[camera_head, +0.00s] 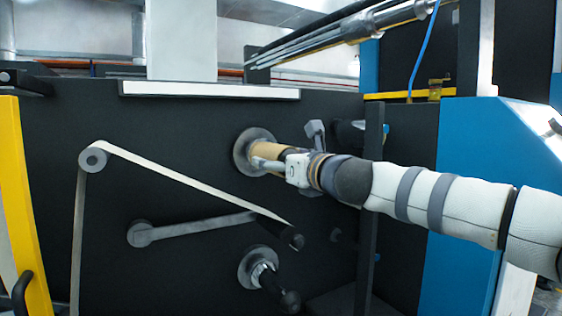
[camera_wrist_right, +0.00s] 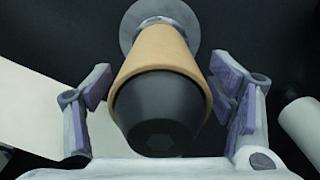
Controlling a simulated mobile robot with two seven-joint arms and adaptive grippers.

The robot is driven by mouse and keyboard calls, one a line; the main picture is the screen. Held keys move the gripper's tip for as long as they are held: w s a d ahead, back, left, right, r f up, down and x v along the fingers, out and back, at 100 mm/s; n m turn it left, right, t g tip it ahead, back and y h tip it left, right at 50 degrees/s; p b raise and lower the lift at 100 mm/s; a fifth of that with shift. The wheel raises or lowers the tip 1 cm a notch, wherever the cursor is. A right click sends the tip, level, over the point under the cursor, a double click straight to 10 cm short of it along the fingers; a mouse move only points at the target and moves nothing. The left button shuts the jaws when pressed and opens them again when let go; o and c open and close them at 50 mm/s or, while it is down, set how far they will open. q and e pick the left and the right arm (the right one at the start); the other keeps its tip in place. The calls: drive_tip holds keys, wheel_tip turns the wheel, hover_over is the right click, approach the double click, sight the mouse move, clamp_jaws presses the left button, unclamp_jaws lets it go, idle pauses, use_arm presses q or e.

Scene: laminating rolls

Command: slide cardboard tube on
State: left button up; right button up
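The tan cardboard tube (camera_head: 263,150) sits around a dark spindle on the black machine panel, its far end at a round grey flange (camera_head: 241,152). In the right wrist view the tube (camera_wrist_right: 154,55) encircles the spindle, whose dark faceted end (camera_wrist_right: 160,118) sticks out of the tube's near end. My right gripper (camera_head: 283,148) is in front of the spindle. In the right wrist view its fingers (camera_wrist_right: 163,80) are spread on both sides of the tube, with gaps between pads and cardboard. My left gripper is not in view.
A second spindle with a flange (camera_head: 258,270) sticks out below. A pale web strip (camera_head: 190,180) runs from a roller (camera_head: 93,158) to the dark roller (camera_head: 280,232) on a grey arm (camera_head: 190,231). A dark vertical post (camera_head: 370,230) stands beneath my right arm.

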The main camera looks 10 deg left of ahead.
drive_tip(key=shift+s+d+f, duration=0.15)
drive_tip(key=shift+s+d, duration=0.1)
drive_tip(key=shift+s, duration=0.05)
drive_tip(key=v, duration=1.1)
drive_tip(key=s+a+f+n+g+h, duration=0.1)
drive_tip(key=s+a+f+n+g, duration=0.25)
drive_tip(key=f, duration=0.65)
drive_tip(key=s+a+f+n+g, duration=0.2)
drive_tip(key=s+a+f+n, duration=0.15)
drive_tip(key=f, duration=0.75)
drive_tip(key=s+d+f+n+g+h+p, duration=0.3)
drive_tip(key=s+f+n, duration=0.5)
drive_tip(key=s+f, duration=0.95)
drive_tip(key=s+d+f+n+g+h, duration=0.2)
drive_tip(key=s+d+f+n+g, duration=0.15)
drive_tip(key=s+d+f, duration=0.4)
drive_tip(key=s+d+f+n+g+h, duration=0.15)
drive_tip(key=s+d+f+n, duration=0.3)
drive_tip(key=s, duration=0.55)
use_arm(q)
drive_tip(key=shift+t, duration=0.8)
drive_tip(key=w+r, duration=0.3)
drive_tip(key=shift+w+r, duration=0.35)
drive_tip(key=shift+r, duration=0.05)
use_arm(e)
drive_tip(key=s+d+n+g+h, duration=0.3)
drive_tip(key=s+d+n, duration=0.2)
drive_tip(key=s+d, duration=0.7)
drive_tip(key=shift+s+d, duration=0.25)
drive_tip(key=shift+d, duration=0.7)
